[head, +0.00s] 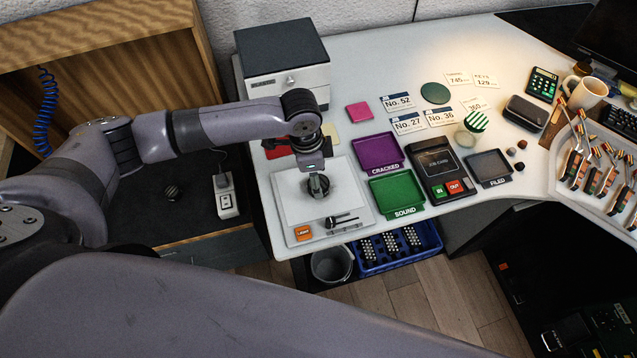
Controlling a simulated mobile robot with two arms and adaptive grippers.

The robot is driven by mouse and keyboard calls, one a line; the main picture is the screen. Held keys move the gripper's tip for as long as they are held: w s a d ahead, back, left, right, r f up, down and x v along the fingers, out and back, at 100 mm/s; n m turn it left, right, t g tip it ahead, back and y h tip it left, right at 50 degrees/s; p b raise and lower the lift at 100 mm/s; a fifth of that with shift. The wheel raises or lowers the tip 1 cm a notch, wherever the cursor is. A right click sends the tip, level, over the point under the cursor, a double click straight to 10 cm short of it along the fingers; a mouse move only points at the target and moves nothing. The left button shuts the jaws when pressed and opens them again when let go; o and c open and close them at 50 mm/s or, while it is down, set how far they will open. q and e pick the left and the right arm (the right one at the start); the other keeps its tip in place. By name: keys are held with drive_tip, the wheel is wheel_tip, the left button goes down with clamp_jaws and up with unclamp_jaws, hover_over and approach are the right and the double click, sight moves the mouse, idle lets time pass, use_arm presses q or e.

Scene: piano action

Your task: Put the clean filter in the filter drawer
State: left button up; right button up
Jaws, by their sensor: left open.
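My left gripper (318,186) points down, open, over a white panel with an orange "LIGHT" button (303,232). Its dark fingers hide the spot beneath, so I cannot tell whether it touches anything there. No object is clearly identifiable as the clean filter. A white box with a dark top (284,55) stands behind the gripper. Its front has a label and a small knob (290,79), which may belong to a drawer; the front looks closed. A pink square (359,112) lies to the right of the gripper. My right gripper is out of view.
A purple "CRACKED" tray (360,139) and a green "SOUND" tray (422,203) lie right of the panel. A job-card device (437,163) stands beside them. A blue crate (432,252) and grey bucket (346,250) sit below the table edge. Several number cards lie behind.

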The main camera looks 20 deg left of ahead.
use_arm(q)
drive_tip(key=shift+d+f, duration=0.15)
drive_tip(key=shift+f, duration=0.75)
drive_tip(key=shift+d+f, duration=0.15)
drive_tip(key=shift+f, duration=0.75)
drive_tip(key=shift+c, duration=0.6)
drive_tip(key=c, duration=1.1)
